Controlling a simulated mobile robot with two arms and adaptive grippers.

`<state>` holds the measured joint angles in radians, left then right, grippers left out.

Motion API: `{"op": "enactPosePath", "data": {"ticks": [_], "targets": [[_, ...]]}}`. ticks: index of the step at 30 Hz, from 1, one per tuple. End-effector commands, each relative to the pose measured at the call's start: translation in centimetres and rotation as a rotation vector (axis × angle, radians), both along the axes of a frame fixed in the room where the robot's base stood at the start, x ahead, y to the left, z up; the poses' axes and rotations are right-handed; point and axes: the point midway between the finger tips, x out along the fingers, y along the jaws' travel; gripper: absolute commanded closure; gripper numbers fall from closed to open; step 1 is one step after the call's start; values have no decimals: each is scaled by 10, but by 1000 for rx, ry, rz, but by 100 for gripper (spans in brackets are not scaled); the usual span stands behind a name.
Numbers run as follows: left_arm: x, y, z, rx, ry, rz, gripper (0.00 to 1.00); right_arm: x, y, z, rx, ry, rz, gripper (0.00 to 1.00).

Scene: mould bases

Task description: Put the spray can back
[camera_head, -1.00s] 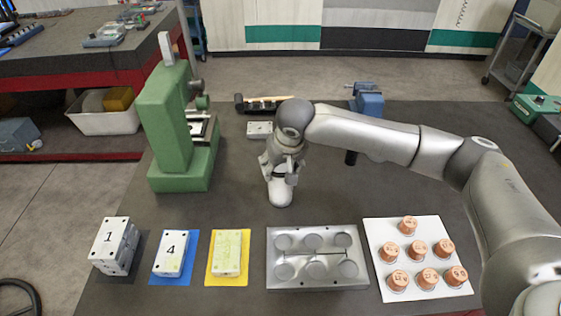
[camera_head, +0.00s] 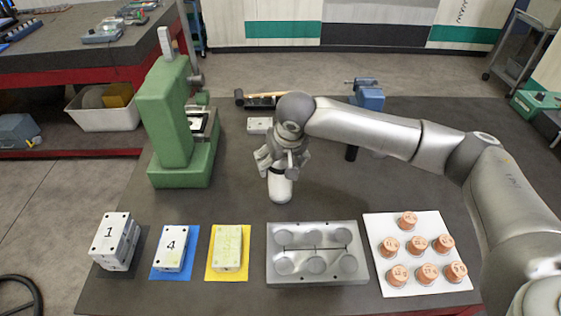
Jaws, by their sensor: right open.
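The spray can (camera_head: 281,187) is white with a dark band near its top. It appears to stand on the dark table, in the middle and behind the grey mould plate. My right gripper (camera_head: 277,165) is open at the can's upper part, with its fingers spread to either side. The gripper hides the can's top, and I cannot tell whether a finger touches it. My left gripper is not in view.
A green press (camera_head: 165,125) stands at the left. Numbered blocks, the mould plate (camera_head: 316,282) and a white board (camera_head: 428,225) with several copper-coloured plugs line the front. A hammer (camera_head: 265,98) and a blue vise (camera_head: 368,95) are behind. Table around the can is clear.

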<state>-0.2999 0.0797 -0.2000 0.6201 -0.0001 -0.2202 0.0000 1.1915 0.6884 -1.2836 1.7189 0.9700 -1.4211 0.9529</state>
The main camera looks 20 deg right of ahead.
Motion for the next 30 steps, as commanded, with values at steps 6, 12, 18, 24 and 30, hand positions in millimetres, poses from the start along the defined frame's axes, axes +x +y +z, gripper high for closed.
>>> {"op": "enactPosePath", "data": {"ticks": [6, 12, 18, 24, 30], "targets": [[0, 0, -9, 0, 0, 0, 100, -16, 0, 40, 4, -6, 2, 21], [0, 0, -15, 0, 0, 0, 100, -32, -1, 78, 2, -5, 1, 21], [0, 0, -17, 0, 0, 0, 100, -41, -1, 101, 2, -2, 1, 21], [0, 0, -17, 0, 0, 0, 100, -44, -2, 106, 1, -1, -1, 21], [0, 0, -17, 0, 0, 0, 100, -44, -1, 106, 1, -1, 0, 21]]}}
